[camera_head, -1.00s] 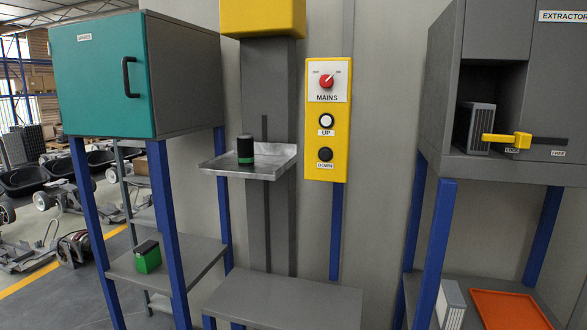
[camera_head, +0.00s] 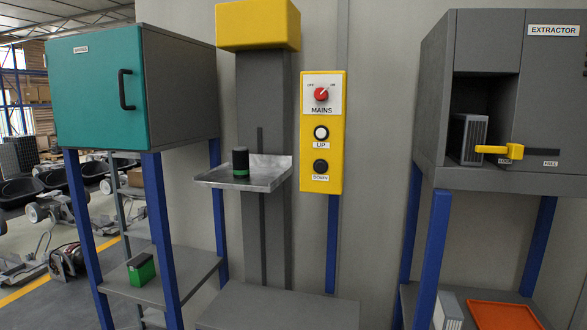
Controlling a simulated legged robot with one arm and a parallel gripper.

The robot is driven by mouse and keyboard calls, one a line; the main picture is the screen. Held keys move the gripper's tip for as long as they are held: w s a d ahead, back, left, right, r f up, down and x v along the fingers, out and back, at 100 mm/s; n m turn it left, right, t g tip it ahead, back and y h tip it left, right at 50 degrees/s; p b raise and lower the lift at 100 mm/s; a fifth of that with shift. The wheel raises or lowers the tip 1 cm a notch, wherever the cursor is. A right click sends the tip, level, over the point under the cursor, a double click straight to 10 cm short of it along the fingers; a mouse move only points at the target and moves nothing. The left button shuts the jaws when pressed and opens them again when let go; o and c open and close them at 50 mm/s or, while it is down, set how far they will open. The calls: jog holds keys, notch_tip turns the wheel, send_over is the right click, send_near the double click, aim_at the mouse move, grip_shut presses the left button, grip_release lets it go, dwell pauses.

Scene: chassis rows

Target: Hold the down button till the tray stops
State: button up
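The black down button (camera_head: 320,166) is the lowest control on the yellow panel (camera_head: 337,130), above a DOWN label. The white up button (camera_head: 321,133) is above it, and the red mains knob (camera_head: 321,94) is at the top. The metal tray (camera_head: 265,178) is on the grey column (camera_head: 264,100) left of the panel, at about the down button's height. A black and green cylinder (camera_head: 240,161) stands upright on it. My gripper is not in view.
A teal-door cabinet (camera_head: 92,90) stands left, with a green box (camera_head: 141,269) on its lower shelf. The extractor (camera_head: 459,150) is at right, with a yellow-handled lever (camera_head: 513,151). An orange tray (camera_head: 503,316) is below it. A grey bench top (camera_head: 277,307) is under the column.

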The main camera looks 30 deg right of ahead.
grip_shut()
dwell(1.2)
